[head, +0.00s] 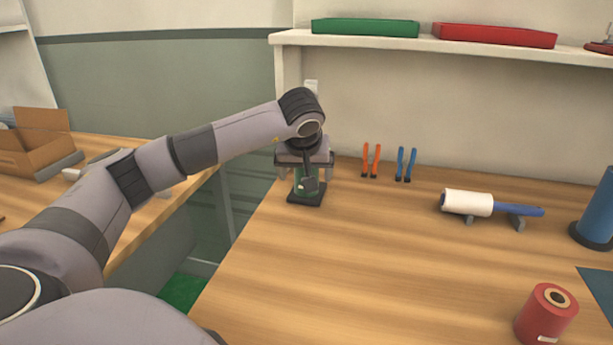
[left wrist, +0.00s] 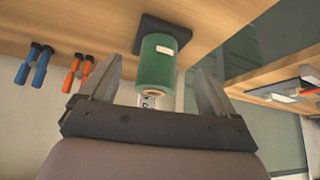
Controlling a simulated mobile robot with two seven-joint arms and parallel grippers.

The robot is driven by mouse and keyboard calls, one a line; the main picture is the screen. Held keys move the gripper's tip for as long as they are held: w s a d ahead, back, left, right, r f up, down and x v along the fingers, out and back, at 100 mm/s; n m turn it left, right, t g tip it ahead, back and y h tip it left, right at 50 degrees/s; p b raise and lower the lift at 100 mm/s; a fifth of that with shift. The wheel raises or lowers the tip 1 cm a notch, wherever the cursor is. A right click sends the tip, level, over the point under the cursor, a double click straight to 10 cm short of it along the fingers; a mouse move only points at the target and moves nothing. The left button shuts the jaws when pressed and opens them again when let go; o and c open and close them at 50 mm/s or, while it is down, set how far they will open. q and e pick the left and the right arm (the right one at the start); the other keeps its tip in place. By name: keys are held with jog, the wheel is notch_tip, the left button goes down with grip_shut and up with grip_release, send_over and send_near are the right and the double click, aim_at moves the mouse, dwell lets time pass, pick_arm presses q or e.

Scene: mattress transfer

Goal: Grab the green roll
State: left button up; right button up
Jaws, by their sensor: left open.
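The green roll (left wrist: 158,66) stands upright on a dark square base (left wrist: 163,30) on the wooden table. In the head view the roll (head: 297,184) is mostly hidden behind my left gripper and wrist. My left gripper (head: 304,172) is over the roll from above. In the left wrist view its two fingers (left wrist: 156,82) are open, one on each side of the roll, with a gap on both sides. The fingers look apart from the roll. My right gripper is in neither view.
A red roll (head: 546,315), a white lint roller with blue handle (head: 467,204), a blue roll (head: 597,215), orange pliers (head: 371,161) and blue pliers (head: 405,165) are on the table. A shelf (head: 350,42) with green and red trays is above. The table's middle is clear.

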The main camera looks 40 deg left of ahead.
pick_arm(q)
jog(key=w+a+f, duration=0.1)
jog(key=w+a, duration=0.1)
jog(key=w, duration=0.1)
jog(key=shift+w+a+f, duration=0.1)
jog(key=shift+a+f, duration=0.2)
jog(key=shift+f, duration=0.1)
jog(key=shift+w+a+f, duration=0.2)
jog(key=shift+f, duration=0.2)
jog(key=c, duration=1.4)
jog(key=shift+o, duration=0.2)
jog(key=shift+r, duration=0.1)
jog(key=shift+r, duration=0.1)
